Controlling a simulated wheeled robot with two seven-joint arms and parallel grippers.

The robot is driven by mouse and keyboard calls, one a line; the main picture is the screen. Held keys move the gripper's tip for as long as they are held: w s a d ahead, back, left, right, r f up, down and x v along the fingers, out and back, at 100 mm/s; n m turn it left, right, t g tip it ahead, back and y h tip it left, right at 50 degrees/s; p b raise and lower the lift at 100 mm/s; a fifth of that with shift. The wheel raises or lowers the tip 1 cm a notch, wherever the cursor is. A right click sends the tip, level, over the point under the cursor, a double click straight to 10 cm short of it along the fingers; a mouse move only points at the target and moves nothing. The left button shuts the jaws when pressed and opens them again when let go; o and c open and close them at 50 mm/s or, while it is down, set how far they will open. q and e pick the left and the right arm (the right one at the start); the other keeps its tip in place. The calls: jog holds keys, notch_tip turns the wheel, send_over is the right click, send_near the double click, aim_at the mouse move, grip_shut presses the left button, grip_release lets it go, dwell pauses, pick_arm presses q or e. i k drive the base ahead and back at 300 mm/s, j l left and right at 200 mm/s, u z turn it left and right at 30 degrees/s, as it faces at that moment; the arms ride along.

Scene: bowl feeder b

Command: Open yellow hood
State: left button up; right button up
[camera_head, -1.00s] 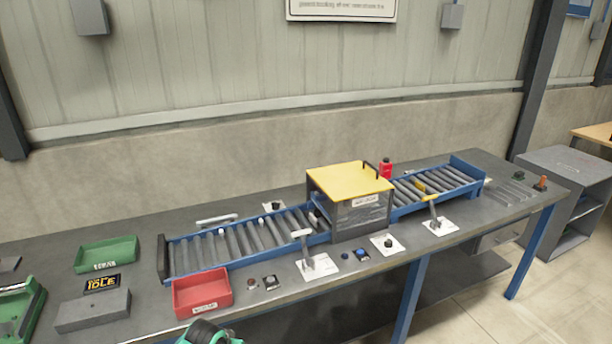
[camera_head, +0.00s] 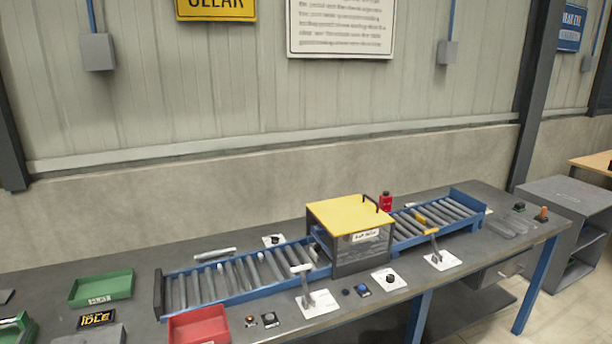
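The yellow hood (camera_head: 345,215) is a flat yellow lid on top of a grey box (camera_head: 362,252) that straddles the roller conveyor. It lies flat and looks closed. A dark handle (camera_head: 384,201) stands at its right edge. A white label sits on the front of the box below the lid. Neither of my grippers shows in this view.
The blue-framed roller conveyor (camera_head: 235,277) runs across the grey bench. Lever plates (camera_head: 318,303), knobs and buttons line its front. A red bin (camera_head: 199,326), a green bin (camera_head: 101,288) and an IDLE display (camera_head: 97,319) are at left. A red object (camera_head: 386,202) stands behind the hood.

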aim_at(342, 216)
jog(key=i+l+z, duration=0.3)
jog(key=i, duration=0.2)
jog(key=i+l+z, duration=0.3)
jog(key=i, duration=0.2)
